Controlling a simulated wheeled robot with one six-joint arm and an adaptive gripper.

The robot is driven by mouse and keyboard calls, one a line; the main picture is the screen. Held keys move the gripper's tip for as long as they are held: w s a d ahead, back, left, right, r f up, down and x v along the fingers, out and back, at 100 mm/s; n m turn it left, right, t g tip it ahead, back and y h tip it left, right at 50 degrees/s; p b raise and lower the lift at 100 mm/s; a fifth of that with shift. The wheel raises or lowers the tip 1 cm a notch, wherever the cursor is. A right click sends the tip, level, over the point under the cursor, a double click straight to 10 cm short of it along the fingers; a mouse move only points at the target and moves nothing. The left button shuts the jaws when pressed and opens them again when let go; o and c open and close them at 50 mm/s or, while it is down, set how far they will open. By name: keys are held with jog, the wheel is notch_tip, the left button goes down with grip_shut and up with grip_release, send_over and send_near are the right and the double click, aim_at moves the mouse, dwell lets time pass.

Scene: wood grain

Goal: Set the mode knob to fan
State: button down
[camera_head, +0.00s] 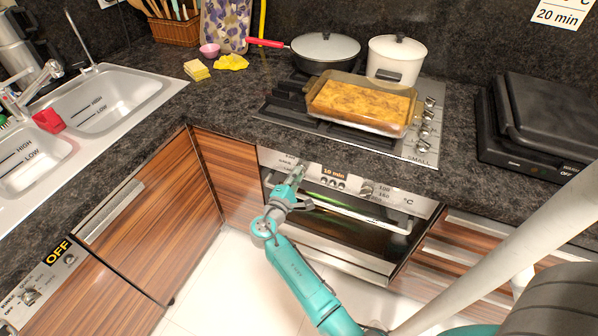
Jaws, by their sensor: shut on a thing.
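The oven control panel (344,183) runs along the top of the oven front, below the counter edge. My gripper (301,169) is at the left part of this panel, shut on the mode knob. The knob itself is hidden behind the fingers, and I cannot read which mode it points to. Small lettering beside it is too small to read. A display on the panel shows "10 min" (334,173). A temperature knob (367,189) with marks such as 100 and 150 sits to the right.
The oven door handle (345,208) runs just below the panel, close to my gripper. Above, the hob (290,110) carries a glass baking dish of food (360,104), a lidded pan (325,50) and a white pot (396,62). A black grill (540,125) stands at right.

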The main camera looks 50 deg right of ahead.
jog(key=m, duration=0.4)
jog(key=shift+m, duration=0.3)
dwell(0.4)
jog(key=shift+m, duration=2.3)
jog(key=m, duration=0.4)
jog(key=c, duration=1)
grip_release()
jog(key=shift+c, duration=0.2)
